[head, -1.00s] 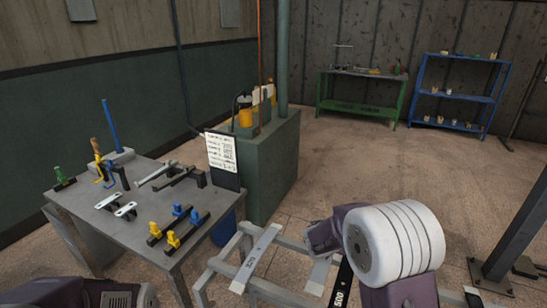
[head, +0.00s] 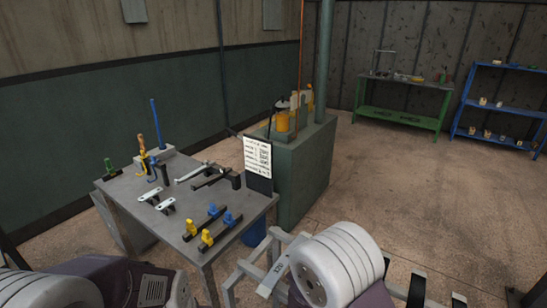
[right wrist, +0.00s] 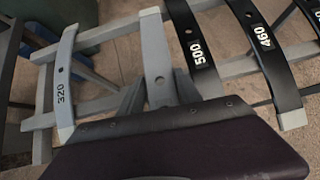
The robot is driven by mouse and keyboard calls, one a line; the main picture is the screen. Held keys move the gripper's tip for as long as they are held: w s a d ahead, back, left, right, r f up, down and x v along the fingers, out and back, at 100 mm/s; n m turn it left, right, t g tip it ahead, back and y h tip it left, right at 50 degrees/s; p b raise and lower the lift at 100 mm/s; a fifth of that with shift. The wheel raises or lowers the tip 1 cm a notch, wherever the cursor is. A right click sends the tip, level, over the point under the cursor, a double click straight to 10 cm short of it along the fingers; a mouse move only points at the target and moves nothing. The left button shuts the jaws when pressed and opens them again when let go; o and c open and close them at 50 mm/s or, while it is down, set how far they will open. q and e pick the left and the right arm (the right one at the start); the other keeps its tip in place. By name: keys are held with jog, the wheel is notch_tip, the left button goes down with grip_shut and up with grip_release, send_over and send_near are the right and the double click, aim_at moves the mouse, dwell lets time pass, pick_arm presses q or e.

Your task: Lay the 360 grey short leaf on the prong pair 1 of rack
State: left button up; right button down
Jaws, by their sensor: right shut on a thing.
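My right gripper (right wrist: 158,88) is shut on a grey leaf (right wrist: 155,50) in the right wrist view. The leaf's far end reaches over the rack's far rail; I cannot tell whether it touches. Its number is hidden. The rack (right wrist: 100,35) is a grey frame, also partly seen in the head view (head: 245,268). On it, a grey 320 leaf (right wrist: 66,70) lies left of the held leaf. Black 500 (right wrist: 190,45) and 460 (right wrist: 262,45) leaves lie to its right. My right arm hides much of the rack in the head view. My left gripper's fingers are out of view.
A grey table (head: 150,225) holds clamps, two small light leaves and yellow and blue blocks. A written card (head: 258,157) stands by the green cabinet (head: 300,180). A green bench (head: 405,98) and blue shelf (head: 495,100) stand far back. The floor between is clear.

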jog(key=shift+s+d+r+m+g+h, duration=0.15)
jog(key=shift+s+d+m+g+h, duration=0.05)
jog(key=shift+d+m, duration=0.25)
jog(key=shift+s+d+r+m+g+h, duration=0.2)
jog(key=shift+d+m, duration=0.15)
jog(key=shift+d, duration=0.15)
jog(key=shift+w+d+r+m+g+h, duration=0.1)
jog(key=shift+d+r+m+g+h, duration=0.15)
jog(key=shift+m, duration=0.35)
